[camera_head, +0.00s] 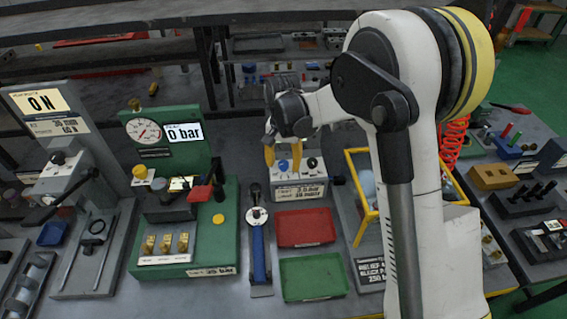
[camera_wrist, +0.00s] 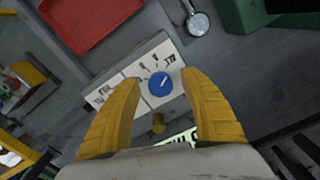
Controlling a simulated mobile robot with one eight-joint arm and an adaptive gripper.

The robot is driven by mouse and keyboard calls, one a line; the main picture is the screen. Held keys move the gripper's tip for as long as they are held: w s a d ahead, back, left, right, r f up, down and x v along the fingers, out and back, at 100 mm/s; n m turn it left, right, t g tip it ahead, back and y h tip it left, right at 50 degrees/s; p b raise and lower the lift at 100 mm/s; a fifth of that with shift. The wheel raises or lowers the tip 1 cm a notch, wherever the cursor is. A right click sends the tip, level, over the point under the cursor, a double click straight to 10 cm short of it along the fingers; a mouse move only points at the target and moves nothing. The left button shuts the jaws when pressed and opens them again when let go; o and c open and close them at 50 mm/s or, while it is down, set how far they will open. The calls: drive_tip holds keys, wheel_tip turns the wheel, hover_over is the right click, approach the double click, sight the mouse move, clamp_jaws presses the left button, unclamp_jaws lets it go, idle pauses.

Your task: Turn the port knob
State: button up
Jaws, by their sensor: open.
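A blue round knob with a white pointer line (camera_wrist: 160,84) sits on a pale panel (camera_wrist: 110,92) with black markings, in the wrist view. I take it to be the port knob. The same blue knob (camera_head: 283,165) shows on a small white-fronted block (camera_head: 298,191) in the head view. My gripper (camera_wrist: 160,78) has its two yellow fingers spread wide, with the knob seen between them. I see no finger touching it. My gripper (camera_head: 283,156) appears above the block in the head view; the exact height gap cannot be told.
A small brass knob (camera_wrist: 158,123) and a lit display (camera_wrist: 182,137) are beside the blue knob. A red tray (camera_head: 305,227) and a green tray (camera_head: 313,278) lie in front of the block. A green gauge station (camera_head: 225,241) stands left; a yellow frame (camera_head: 361,232) stands right.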

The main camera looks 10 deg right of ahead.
sight(284, 164)
wheel_tip(284, 164, up, 12)
idle(0.5)
drive_tip(key=s+d+r+n+t, duration=0.25)
drive_tip(key=s+d+r, duration=0.5)
drive_tip(key=s, duration=0.45)
drive_tip(key=s+d+f+n+t, duration=0.1)
drive_tip(key=s+d+t, duration=0.1)
drive_tip(key=s, duration=0.4)
drive_tip(key=s+d+f+n+t, duration=0.1)
drive_tip(key=s+d+t, duration=0.1)
drive_tip(key=s, duration=0.4)
drive_tip(key=shift+s+d+t, duration=0.35)
drive_tip(key=shift+d, duration=0.15)
idle(0.6)
